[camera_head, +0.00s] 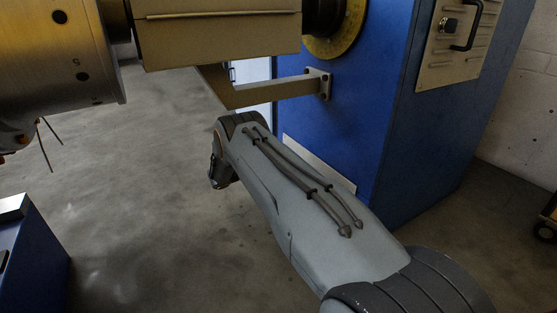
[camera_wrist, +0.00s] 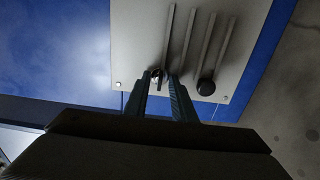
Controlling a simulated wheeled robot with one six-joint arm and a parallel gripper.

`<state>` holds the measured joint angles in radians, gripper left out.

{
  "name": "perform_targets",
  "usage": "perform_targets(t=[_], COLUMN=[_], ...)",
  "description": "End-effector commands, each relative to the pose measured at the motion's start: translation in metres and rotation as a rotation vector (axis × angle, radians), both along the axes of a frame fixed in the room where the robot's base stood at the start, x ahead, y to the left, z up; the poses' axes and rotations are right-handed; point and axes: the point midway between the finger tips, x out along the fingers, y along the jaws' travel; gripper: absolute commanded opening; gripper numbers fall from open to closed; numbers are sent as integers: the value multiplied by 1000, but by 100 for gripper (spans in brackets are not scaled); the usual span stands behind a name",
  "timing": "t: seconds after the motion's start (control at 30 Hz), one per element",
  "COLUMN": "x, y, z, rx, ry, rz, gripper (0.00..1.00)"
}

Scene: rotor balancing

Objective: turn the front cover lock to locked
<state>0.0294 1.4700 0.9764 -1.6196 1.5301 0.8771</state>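In the wrist view, a pale cover panel (camera_wrist: 137,38) with long raised ribs sits on a blue machine face. A small, shiny metal piece (camera_wrist: 156,74), which looks like the lock, shows at the panel's lower part. My gripper (camera_wrist: 160,82) points at it, with two dark fingers apart and the metal piece in the gap between their tips. I cannot tell whether the fingers touch it. In the head view my fingers are hidden; my grey arm reaches left past the blue cabinet (camera_head: 385,95).
The head view shows a beige panel (camera_head: 445,65) with a black handle on the cabinet's right side. A bracket (camera_head: 280,92) and a large metal cylinder (camera_head: 60,55) are above my arm. A blue block (camera_head: 30,255) stands lower left. Grey floor (camera_head: 130,220) between is clear.

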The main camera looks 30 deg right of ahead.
Motion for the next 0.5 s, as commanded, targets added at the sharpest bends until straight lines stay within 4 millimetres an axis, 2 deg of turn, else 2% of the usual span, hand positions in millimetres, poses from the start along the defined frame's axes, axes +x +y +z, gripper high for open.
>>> perform_targets(t=[0.07, 0.2, 0.5], x=[0, 0, 0], y=[0, 0, 1], z=[0, 0, 0], rx=[0, 0, 0], ry=[0, 0, 11], rz=[0, 0, 0], gripper=[23, 0, 0])
